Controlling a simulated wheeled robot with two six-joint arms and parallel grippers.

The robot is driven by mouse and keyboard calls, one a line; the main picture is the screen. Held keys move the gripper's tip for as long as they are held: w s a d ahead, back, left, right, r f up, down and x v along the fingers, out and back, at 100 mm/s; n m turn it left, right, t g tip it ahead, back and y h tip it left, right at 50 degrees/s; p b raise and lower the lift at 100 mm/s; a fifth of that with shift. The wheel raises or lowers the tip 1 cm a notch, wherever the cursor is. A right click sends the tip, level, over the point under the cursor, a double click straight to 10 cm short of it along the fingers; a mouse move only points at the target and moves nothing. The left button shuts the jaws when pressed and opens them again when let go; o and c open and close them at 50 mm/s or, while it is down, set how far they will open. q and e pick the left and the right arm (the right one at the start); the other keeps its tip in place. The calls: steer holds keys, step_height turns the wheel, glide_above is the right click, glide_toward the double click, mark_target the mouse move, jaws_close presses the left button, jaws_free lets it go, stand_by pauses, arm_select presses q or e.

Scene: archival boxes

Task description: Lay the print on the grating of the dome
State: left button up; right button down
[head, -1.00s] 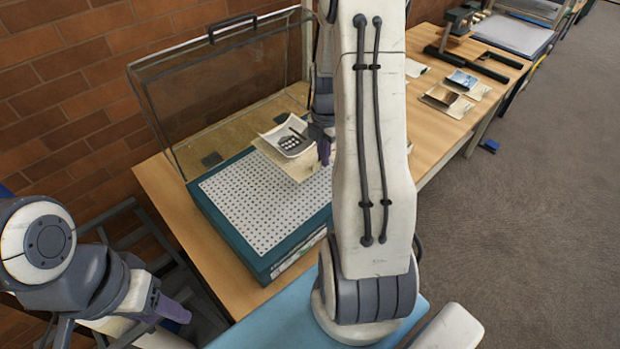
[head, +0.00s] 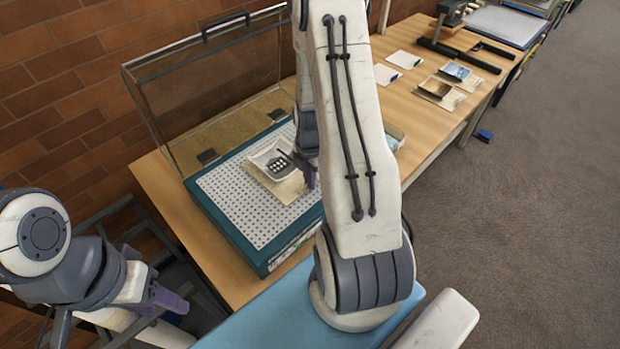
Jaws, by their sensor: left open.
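The print (head: 270,161), a small picture on a curled cream sheet, is over the right part of the perforated white grating (head: 235,205). It is low and close to the grating; I cannot tell whether it touches. My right gripper (head: 309,177) is at the print's right edge and appears shut on it; my arm hides most of it. The dome's clear lid (head: 140,100) stands open behind the teal base (head: 225,236). My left gripper (head: 172,299) is open and empty at the lower left, away from the dome.
The wooden table (head: 168,205) runs along the brick wall. To the right lie white cards (head: 405,59), picture prints (head: 437,88) and a dark-framed stand (head: 460,50). A pale tray edge (head: 393,133) shows behind my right arm. The grating's left part is clear.

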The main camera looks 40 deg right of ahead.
steer(key=c, duration=1.5)
jaws_free()
steer(key=shift+f, duration=0.15)
steer(key=o, duration=0.4)
steer(key=shift+o, duration=0.2)
